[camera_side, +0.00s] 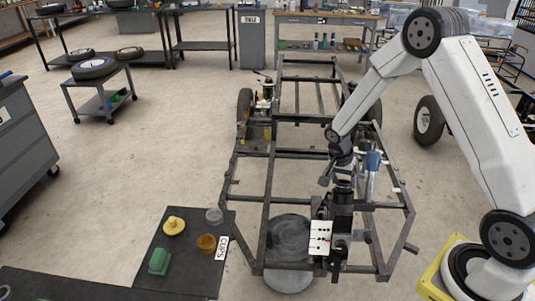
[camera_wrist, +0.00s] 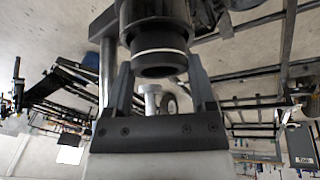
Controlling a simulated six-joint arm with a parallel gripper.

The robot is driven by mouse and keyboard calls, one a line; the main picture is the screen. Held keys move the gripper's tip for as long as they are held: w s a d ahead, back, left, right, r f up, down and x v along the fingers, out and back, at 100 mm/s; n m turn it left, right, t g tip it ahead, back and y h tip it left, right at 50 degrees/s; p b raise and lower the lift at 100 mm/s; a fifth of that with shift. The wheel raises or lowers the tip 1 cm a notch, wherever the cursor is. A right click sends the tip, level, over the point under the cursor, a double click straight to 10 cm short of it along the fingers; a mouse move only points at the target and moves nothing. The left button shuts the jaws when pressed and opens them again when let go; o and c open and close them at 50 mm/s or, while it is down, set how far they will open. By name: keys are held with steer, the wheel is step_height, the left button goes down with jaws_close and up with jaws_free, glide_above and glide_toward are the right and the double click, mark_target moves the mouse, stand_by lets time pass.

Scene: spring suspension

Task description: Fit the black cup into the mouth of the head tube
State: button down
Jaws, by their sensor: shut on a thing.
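My gripper (camera_side: 342,171) is over the front of the frame, pointing down at a dark upright assembly (camera_side: 342,208). In the wrist view my gripper (camera_wrist: 160,80) has its two fingers on either side of the black cup (camera_wrist: 160,69), a short dark round part, and is shut on it. The two look close together or touching; I cannot tell how far the cup is inside. The tube's mouth is hidden.
A dark mat marked CUPS (camera_side: 190,277) holds a yellow cup (camera_side: 173,226), an orange cup (camera_side: 206,243), a green piece (camera_side: 159,261) and a clear cup (camera_side: 214,215). Frame rails (camera_side: 262,215) surround the work. A white plate (camera_side: 320,238) sits beside the assembly.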

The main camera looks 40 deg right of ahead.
mark_target(337, 182)
steer(key=shift+s+a+f, duration=0.15)
steer(key=shift+f, duration=0.35)
jaws_free()
steer(key=shift+r, duration=0.2)
steer(key=shift+v, duration=3.8)
steer(key=s+a+r+n+t+y, duration=0.2)
steer(key=s+a+r+n+t, duration=0.2)
steer(key=s+a+n, duration=0.7)
steer(key=a+r+n, duration=0.1)
steer(key=n, duration=0.2)
steer(key=shift+s+a+r, duration=0.25)
steer(key=shift+s+r, duration=0.05)
steer(key=shift+r, duration=0.1)
